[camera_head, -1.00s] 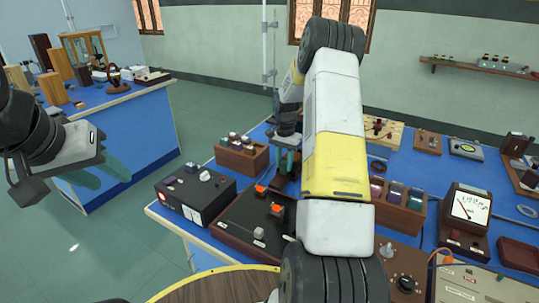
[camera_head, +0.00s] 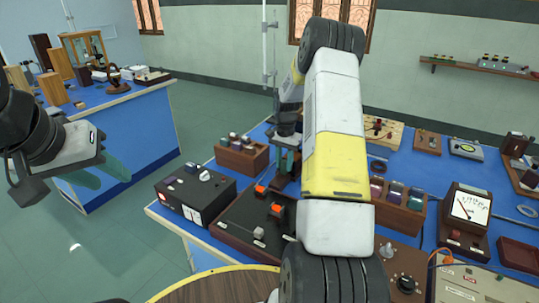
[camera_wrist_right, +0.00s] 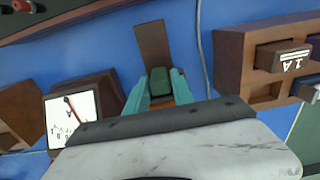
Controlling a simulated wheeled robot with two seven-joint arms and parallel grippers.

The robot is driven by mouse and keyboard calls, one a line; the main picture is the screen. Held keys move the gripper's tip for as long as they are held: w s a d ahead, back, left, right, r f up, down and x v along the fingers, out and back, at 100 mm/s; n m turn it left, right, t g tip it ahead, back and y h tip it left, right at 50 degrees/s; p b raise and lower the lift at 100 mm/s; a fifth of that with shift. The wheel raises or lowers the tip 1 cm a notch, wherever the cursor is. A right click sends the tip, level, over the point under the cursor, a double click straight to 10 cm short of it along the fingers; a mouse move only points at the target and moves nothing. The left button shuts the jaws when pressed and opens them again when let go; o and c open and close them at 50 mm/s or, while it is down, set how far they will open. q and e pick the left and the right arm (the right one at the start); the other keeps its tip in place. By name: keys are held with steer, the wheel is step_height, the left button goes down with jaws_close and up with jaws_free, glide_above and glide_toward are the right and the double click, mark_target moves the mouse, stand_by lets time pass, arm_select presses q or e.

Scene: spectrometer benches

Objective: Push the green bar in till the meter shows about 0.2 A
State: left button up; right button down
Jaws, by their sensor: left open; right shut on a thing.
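My right gripper (camera_wrist_right: 158,92) is shut on the green bar (camera_wrist_right: 160,80), which sits between its teal fingers in the right wrist view. A brown strip (camera_wrist_right: 152,42) extends beyond the bar. In the head view my right gripper (camera_head: 287,160) is low over the blue bench, and the bar cannot be made out. A white-faced meter (camera_wrist_right: 70,116) marked A stands left of the gripper in the wrist view, its needle slanted; the reading is too small to tell. A needle meter (camera_head: 469,208) also stands at the right in the head view. My left gripper (camera_head: 98,178) is open and empty.
A wooden rack (camera_head: 240,160) of blocks stands left of my right gripper; another (camera_head: 398,210) stands to its right. A black box (camera_head: 195,193) and a dark board with orange knobs (camera_head: 255,228) are nearby. My right arm hides the middle of the bench.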

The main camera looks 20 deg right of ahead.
steer(key=shift+s+a+r, duration=0.1)
steer(key=shift+s+a, duration=0.5)
steer(key=shift+a, duration=0.1)
steer(key=c, duration=1.2)
jaws_free()
step_height(320, 180, up, 8)
